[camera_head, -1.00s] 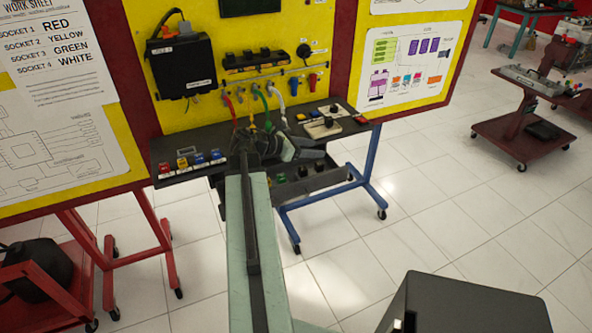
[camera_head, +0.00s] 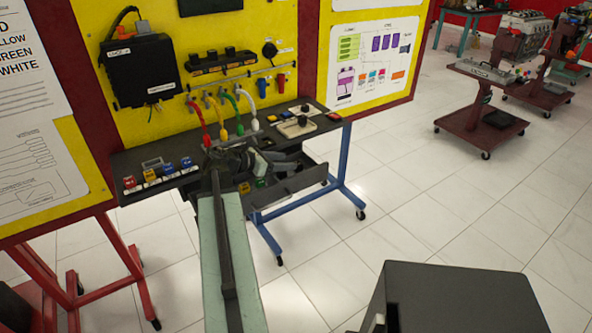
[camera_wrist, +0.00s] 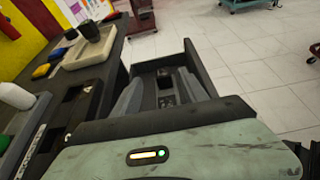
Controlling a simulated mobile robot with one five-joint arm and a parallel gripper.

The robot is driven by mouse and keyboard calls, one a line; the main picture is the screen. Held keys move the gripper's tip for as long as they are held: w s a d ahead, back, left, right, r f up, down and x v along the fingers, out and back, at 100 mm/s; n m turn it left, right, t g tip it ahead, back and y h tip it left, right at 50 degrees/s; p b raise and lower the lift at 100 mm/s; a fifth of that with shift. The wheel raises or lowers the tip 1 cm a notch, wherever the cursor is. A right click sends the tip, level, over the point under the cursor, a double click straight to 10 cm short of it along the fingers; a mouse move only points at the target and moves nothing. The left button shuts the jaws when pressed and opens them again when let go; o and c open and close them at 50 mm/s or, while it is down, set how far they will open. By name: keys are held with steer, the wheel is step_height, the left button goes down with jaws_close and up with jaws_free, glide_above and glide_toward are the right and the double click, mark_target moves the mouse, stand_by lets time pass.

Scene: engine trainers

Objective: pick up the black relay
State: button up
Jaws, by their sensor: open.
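My gripper (camera_wrist: 160,90) is open, with its two grey fingers apart over an open dark drawer (camera_wrist: 196,62) below the bench. In the head view my gripper (camera_head: 240,160) is at the bench's front edge, and the drawer (camera_head: 300,184) sticks out below it. Small dark block-like things (camera_wrist: 165,84) lie in the drawer between the fingers in the wrist view. One of them may be the black relay, but they are too small and dark to tell. Nothing is held.
The dark bench (camera_head: 140,160) carries coloured buttons at its left and a cream tray (camera_head: 296,130) with a black knob at its right. Red, yellow, green and white hoses (camera_head: 238,112) hang from the yellow board behind.

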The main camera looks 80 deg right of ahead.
mark_target(300, 162)
steer(key=b+x, duration=0.1)
steer(key=x, duration=0.4)
steer(key=shift+a+f+b, duration=0.1)
steer(key=shift+a+b, duration=0.15)
steer(key=shift+b, duration=0.1)
jaws_close()
